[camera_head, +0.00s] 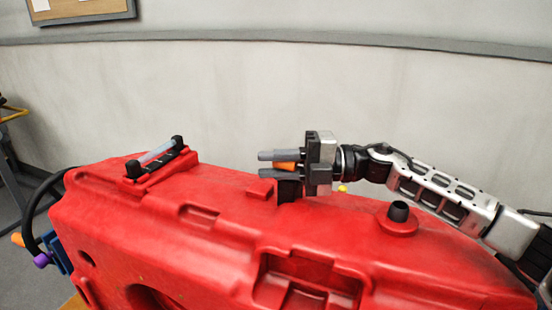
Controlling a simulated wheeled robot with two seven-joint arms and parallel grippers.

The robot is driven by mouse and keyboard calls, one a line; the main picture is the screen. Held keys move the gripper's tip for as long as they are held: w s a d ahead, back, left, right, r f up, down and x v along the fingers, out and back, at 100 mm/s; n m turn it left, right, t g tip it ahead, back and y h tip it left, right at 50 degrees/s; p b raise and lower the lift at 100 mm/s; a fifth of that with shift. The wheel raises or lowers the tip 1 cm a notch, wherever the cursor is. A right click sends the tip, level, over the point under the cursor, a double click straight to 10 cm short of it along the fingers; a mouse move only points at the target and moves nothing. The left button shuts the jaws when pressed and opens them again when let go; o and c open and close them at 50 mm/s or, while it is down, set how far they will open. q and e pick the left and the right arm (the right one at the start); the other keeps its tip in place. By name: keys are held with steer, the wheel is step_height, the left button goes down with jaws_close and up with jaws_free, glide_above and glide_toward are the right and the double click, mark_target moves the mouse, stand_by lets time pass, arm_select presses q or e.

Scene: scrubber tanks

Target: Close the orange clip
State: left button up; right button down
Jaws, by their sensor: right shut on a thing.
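The orange clip (285,166) shows between the fingers of my right gripper (275,163). It sits at the top edge of the red tank (230,225), near the middle of the view. My right gripper reaches in from the right, its two grey fingers pointing left, one above and one below the clip, and is shut on it. The fingers and palm hide part of the clip, so I cannot tell whether it is open or closed. My left gripper is not in view.
A black-ended grey handle (157,158) stands on the tank's left top. A black cap (399,212) rises at the right. A black hose (38,205) curves at the far left, near blue and purple fittings (42,260). A pale wall stands behind.

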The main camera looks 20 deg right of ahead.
steer(key=shift+n, duration=0.4)
steer(key=c, duration=1.3)
jaws_free()
steer(key=shift+s, duration=0.1)
steer(key=shift+a, duration=0.1)
steer(key=shift+f, duration=0.15)
